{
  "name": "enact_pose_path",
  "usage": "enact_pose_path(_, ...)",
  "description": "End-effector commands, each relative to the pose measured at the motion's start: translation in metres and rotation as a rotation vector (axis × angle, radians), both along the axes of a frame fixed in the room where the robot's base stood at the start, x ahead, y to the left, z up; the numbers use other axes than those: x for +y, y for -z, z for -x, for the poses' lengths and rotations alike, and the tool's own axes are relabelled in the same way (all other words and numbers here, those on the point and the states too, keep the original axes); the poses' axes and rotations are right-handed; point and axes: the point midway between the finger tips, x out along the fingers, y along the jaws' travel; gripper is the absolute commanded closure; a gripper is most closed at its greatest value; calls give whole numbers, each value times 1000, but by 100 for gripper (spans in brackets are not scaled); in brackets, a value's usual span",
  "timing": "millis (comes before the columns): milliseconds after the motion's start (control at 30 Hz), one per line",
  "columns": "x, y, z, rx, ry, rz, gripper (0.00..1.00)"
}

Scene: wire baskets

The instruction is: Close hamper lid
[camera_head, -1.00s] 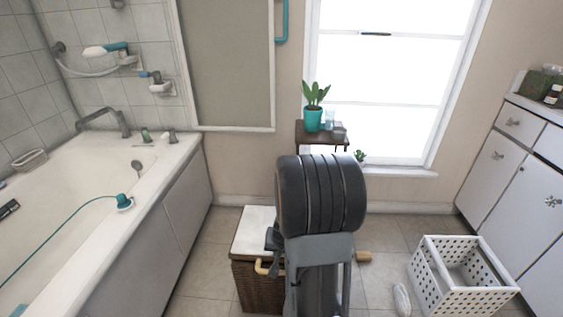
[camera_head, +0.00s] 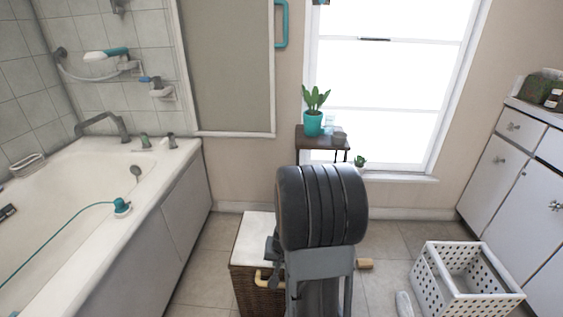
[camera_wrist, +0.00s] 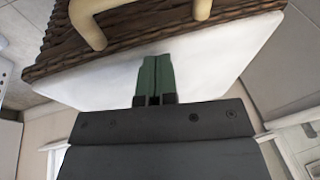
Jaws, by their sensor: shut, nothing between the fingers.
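The wicker hamper (camera_head: 244,285) stands on the floor in the middle of the head view, partly hidden behind my arm. Its white lid (camera_head: 256,232) lies about flat on top, and a tan handle (camera_head: 263,281) shows on its side. In the wrist view the brown wicker (camera_wrist: 50,57) and tan handles are at the top, with the white lid (camera_wrist: 215,70) below them. My gripper (camera_wrist: 155,60) is shut and empty, its green fingers overlapping the lid near the wicker edge. I cannot tell whether the fingertips touch the lid.
A white perforated basket (camera_head: 465,280) stands on the floor at the right, near the white cabinet (camera_head: 500,190). The bathtub (camera_head: 165,225) is at the left. A small dark table (camera_head: 322,138) with a potted plant is behind, by the window. Tiled floor is open on both sides of the hamper.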

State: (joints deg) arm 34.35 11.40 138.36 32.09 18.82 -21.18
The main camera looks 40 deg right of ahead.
Motion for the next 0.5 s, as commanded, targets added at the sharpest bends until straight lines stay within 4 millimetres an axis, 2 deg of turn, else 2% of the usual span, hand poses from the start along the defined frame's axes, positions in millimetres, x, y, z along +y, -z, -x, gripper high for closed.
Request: enact_pose_path(500,0,-47,0,-1,0,1,100)
